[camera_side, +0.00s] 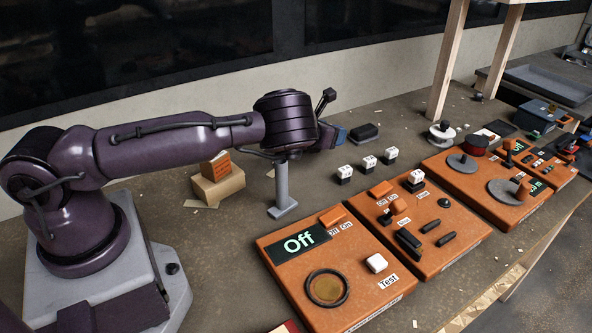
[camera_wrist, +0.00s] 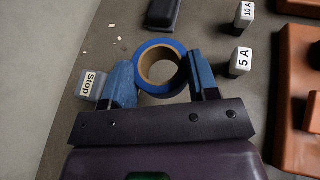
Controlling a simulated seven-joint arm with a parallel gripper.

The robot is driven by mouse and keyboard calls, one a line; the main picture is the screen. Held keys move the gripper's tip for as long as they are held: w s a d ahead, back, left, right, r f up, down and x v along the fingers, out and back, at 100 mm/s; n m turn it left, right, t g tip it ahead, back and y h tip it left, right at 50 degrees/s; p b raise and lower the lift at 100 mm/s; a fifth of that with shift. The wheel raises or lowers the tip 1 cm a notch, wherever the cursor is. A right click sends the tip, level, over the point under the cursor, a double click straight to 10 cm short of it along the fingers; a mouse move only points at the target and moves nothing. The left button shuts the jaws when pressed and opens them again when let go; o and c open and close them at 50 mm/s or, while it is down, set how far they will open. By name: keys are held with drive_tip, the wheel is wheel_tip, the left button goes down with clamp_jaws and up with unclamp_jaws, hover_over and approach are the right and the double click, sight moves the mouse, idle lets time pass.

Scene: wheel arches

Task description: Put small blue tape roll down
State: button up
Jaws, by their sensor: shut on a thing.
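In the wrist view a small blue tape roll (camera_wrist: 178,51) with a tan cardboard core sits between the two blue fingers of my gripper (camera_wrist: 163,80). The fingers are shut on its outer sides, and its round opening faces the camera. In the side view my gripper (camera_side: 331,137) hangs at the end of the purple arm, near the black block. The roll is not clearly distinguishable there, and I cannot tell whether it touches the table (camera_side: 330,200).
A black block (camera_side: 364,132) lies just beyond the roll. Small white-topped blocks (camera_side: 369,163) stand to the right, two labelled 5A (camera_wrist: 241,60) and 10A (camera_wrist: 245,14). Orange control panels (camera_side: 330,265) fill the front.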

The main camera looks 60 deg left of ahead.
sight(295, 179)
drive_tip(key=n+y, duration=0.1)
drive_tip(key=s+f+n+g+y, duration=0.1)
drive_tip(key=shift+s+a+y, duration=0.1)
drive_tip(key=shift+s+y, duration=0.05)
drive_tip(key=shift+y, duration=0.25)
drive_tip(key=s+n+g+y, duration=0.1)
drive_tip(key=n+g+y, duration=0.1)
drive_tip(key=n, duration=0.1)
drive_tip(key=shift+s+a+r+n+g+y, duration=0.1)
drive_tip(key=shift+s+a+n+g+y, duration=0.1)
drive_tip(key=shift+s+n+g+y, duration=0.15)
drive_tip(key=s+d+r+n+g+y, duration=0.2)
drive_tip(key=s+r+n+g+y, duration=0.2)
drive_tip(key=s+n+g, duration=0.45)
drive_tip(key=shift+g, duration=0.4)
wheel_tip(295, 179, down, 10)
drive_tip(key=shift+w+a+r, duration=0.1)
drive_tip(key=shift+r, duration=0.1)
drive_tip(key=o, duration=0.9)
